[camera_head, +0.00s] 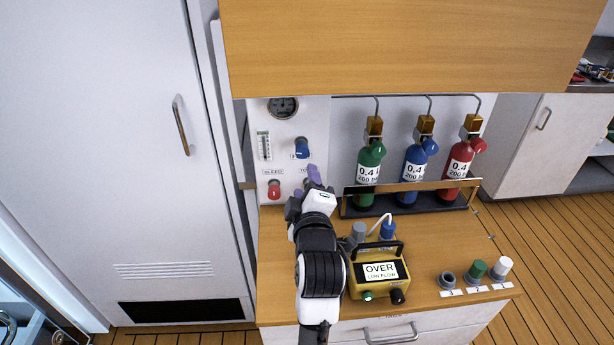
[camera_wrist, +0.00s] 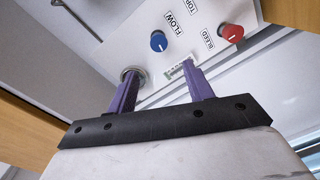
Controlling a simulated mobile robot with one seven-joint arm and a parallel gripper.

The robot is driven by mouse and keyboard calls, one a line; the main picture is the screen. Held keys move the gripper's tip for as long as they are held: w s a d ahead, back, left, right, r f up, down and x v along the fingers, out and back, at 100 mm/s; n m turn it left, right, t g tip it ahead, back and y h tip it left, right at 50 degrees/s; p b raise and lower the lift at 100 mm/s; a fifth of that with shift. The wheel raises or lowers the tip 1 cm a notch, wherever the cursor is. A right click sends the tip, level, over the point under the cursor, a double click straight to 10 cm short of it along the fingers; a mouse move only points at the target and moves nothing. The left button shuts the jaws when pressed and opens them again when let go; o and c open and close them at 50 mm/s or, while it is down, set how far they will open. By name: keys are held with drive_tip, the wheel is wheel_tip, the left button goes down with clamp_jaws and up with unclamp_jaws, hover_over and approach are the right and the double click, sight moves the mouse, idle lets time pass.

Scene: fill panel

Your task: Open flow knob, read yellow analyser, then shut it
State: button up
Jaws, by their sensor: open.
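The blue flow knob (camera_head: 302,147) is on the white panel (camera_head: 317,120), and the wrist view shows the same blue knob (camera_wrist: 158,41) beside the word FLOW. A white mark shows on its face. My gripper (camera_head: 308,180) is open and empty in front of the panel, below the blue knob in the head view. In the wrist view my fingers (camera_wrist: 158,80) are apart, with the blue knob beyond the gap, untouched as far as I can tell. The yellow analyser (camera_head: 358,288) stands on the counter, its screen (camera_head: 380,271) reading OVER, LOW FLOW.
A red bleed knob (camera_head: 274,188), a flow tube (camera_head: 264,146) and a round gauge (camera_head: 283,107) share the panel. Green (camera_head: 368,167), blue (camera_head: 414,170) and red (camera_head: 459,165) bottles stand behind a rail. Grey, green and white caps (camera_head: 477,270) sit at the counter's right.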

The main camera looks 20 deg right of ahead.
drive_tip(key=p+v, duration=0.1)
drive_tip(key=p, duration=0.2)
drive_tip(key=shift+s+r, duration=0.15)
drive_tip(key=shift+s, duration=0.1)
drive_tip(key=shift+p, duration=0.3)
idle(1.6)
